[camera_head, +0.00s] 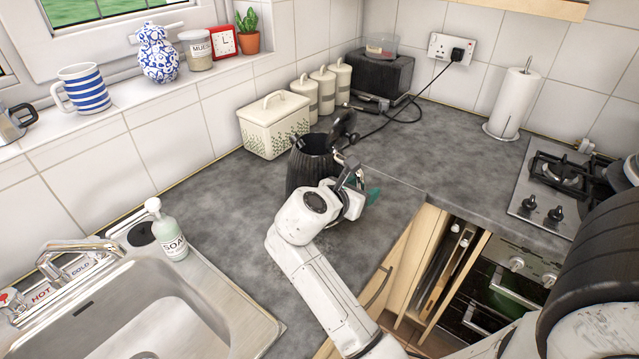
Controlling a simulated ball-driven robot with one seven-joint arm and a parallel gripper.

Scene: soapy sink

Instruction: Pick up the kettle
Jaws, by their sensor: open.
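The black ribbed kettle (305,167) stands on the grey worktop near the corner, in front of the cream storage box. Its top looks open, with a round dark lid (343,126) raised at its right. My gripper (357,180) is open at the kettle's right side, by the handle side. My white wrist hides the kettle's lower right part. I cannot tell whether the fingers touch the handle or are around it.
A cream box (274,128) and canisters (323,90) stand behind the kettle. A black toaster (381,75) has a cord to the wall socket. The soap bottle (169,232) and sink (150,315) are at left, the hob (560,185) at right. Worktop between is clear.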

